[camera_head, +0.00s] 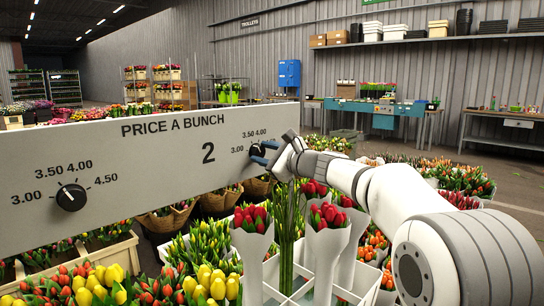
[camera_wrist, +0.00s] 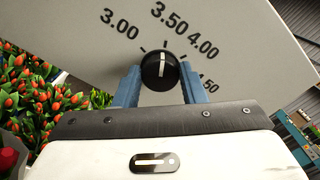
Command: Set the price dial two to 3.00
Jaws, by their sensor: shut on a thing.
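Price dial two (camera_wrist: 158,72) is a round black knob with a white pointer line, on a grey price board (camera_head: 150,165). In the wrist view its pointer stands nearly upright, toward the 3.50 mark, and 3.00 is to its upper left. My gripper (camera_wrist: 161,76) is shut on the knob, with one blue finger at each side of it. In the head view, dial two (camera_head: 257,150) is right of the figure 2, partly hidden by the blue fingers of my gripper (camera_head: 264,153).
Another black dial (camera_head: 71,197) is at the left of the board, its pointer toward the upper left. Red tulips in white wraps (camera_head: 327,232) stand below my arm. Yellow tulips (camera_head: 212,283) and more crates of flowers crowd the floor below the board.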

